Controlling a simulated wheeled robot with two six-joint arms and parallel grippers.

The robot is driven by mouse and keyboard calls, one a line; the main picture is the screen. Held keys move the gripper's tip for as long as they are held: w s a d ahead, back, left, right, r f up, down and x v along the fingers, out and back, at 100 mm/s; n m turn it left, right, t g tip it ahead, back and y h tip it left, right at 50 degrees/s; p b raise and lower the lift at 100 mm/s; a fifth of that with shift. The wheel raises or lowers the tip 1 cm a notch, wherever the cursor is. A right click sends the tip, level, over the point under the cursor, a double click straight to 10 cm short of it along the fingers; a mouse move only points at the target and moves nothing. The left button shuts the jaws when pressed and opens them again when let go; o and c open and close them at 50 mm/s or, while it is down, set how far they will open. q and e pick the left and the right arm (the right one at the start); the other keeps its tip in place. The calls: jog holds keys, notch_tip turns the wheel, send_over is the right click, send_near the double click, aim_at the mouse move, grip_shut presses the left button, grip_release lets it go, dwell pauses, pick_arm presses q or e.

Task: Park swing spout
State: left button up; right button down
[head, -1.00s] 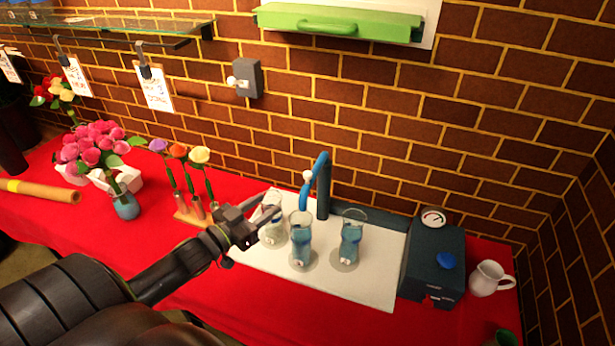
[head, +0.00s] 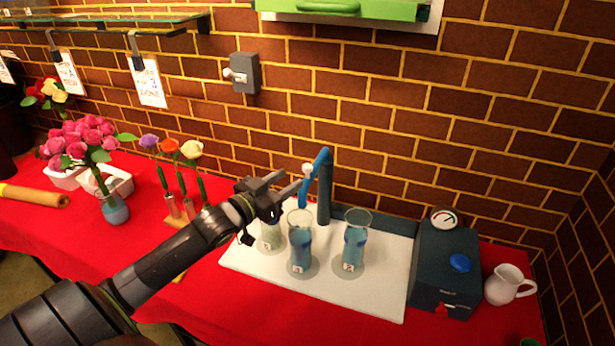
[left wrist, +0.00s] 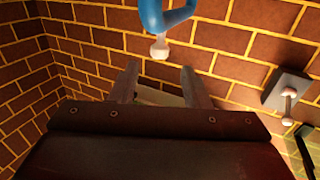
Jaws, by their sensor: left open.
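The blue swing spout (head: 316,178) curves from a dark upright post (head: 325,193) at the back of the white mat (head: 375,291). A small pale knob (head: 307,168) sits on the spout, and its end hangs above the vases. My left gripper (head: 288,184) is open and empty, just left of the spout and close to it. In the left wrist view the spout (left wrist: 165,14) and its pale knob (left wrist: 159,47) show above and beyond the open fingers (left wrist: 160,80). I cannot tell whether a fingertip touches the spout. My right gripper is not in view.
Several glass vases stand on the mat: a middle one (head: 300,250), a right one (head: 354,243), and one partly behind my gripper (head: 271,237). A dark box with a gauge (head: 446,275) and white pitcher (head: 507,285) stand right. Flowers (head: 80,140) are left.

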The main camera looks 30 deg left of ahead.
aim_at(304, 169)
pick_arm(q)
jog(key=w, duration=0.2)
jog(key=w+d+b, duration=0.1)
jog(key=w, duration=0.4)
jog(key=shift+w+d, duration=0.15)
jog(key=shift+w, duration=0.25)
grip_shut()
